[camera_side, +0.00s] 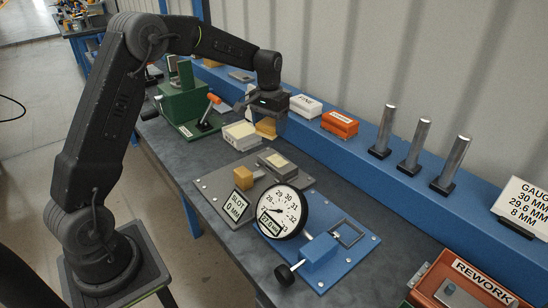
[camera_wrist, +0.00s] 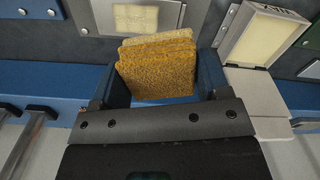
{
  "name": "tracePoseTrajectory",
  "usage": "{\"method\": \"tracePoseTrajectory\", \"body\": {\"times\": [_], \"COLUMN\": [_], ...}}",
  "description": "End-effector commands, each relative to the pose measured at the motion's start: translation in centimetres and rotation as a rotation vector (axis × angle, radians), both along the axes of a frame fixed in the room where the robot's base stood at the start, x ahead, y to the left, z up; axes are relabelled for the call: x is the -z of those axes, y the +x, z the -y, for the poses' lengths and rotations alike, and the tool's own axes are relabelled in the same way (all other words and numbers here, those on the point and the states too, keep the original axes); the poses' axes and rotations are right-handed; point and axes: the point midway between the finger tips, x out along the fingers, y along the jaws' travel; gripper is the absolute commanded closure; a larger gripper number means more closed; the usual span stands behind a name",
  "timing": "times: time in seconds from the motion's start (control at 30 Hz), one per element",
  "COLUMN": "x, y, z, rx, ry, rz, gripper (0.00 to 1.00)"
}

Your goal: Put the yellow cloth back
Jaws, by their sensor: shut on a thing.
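The yellow cloth (camera_wrist: 158,72) is a folded, rough-textured stack of layers. It sits between the two blue fingers of my gripper (camera_wrist: 162,78) in the wrist view, and the jaws are shut on it. In the side view my gripper (camera_side: 270,112) hangs over the back of the bench, with the cloth (camera_side: 266,128) showing below it as a small yellow block. It is just right of an open box with a cream pad (camera_side: 240,135). I cannot tell whether the cloth touches anything beneath it.
A grey fixture (camera_side: 215,190) with a SLOT sign and a blue plate with a dial gauge (camera_side: 282,212) lie nearer. A green press (camera_side: 185,103) stands left. White (camera_side: 304,107) and orange (camera_side: 340,124) boxes sit on the blue ledge, with three upright metal pins (camera_side: 414,145) farther right.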

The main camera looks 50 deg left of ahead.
Motion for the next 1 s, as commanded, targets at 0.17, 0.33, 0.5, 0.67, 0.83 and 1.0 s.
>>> {"method": "tracePoseTrajectory", "body": {"times": [0.17, 0.33, 0.5, 0.67, 0.83, 1.0], "x": [2.5, 5.5, 7.4, 6.8, 2.5, -1.5], "y": [-0.1, -1.1, -2.5, -2.9, -2.9, -2.9], "z": [5.5, 12.0, 16.2, 17.5, 17.5, 17.4], "rx": [0.091, 0.199, 0.27, 0.291, 0.291, 0.291], "ry": [-0.002, -0.001, 0.0, 0.0, 0.001, 0.0], "rz": [-0.006, -0.005, -0.003, 0.002, 0.007, 0.005], "gripper": [0.55, 0.55, 0.55, 0.55, 0.55, 0.55]}}
